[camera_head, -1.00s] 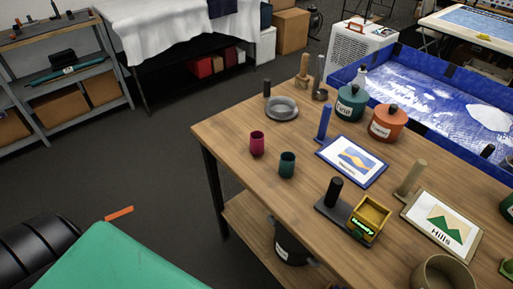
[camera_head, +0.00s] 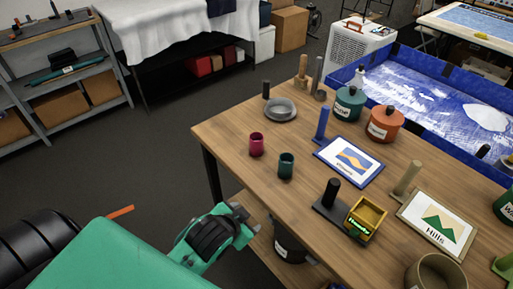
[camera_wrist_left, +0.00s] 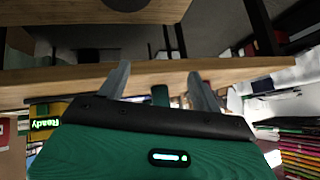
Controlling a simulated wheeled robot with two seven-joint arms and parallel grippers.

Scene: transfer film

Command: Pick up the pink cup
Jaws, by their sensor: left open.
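The pink cup (camera_head: 256,144) stands upright on the wooden table near its left edge in the head view. A dark teal cup (camera_head: 286,166) stands to its right and nearer to me. My left gripper (camera_head: 243,218) is at the near-left table edge, apart from the pink cup and nearer to me. In the left wrist view its two grey fingers (camera_wrist_left: 158,80) are spread apart, with the table edge beyond them. I cannot make out the pink cup there. My right gripper is not in view.
A grey dish (camera_head: 281,112), a blue post (camera_head: 322,124), a framed picture (camera_head: 349,162) and a yellow box (camera_head: 367,218) stand on the table (camera_head: 230,130). Orange (camera_head: 385,123) and green (camera_head: 350,103) lidded pots are farther back. The table is bare left of the pink cup.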

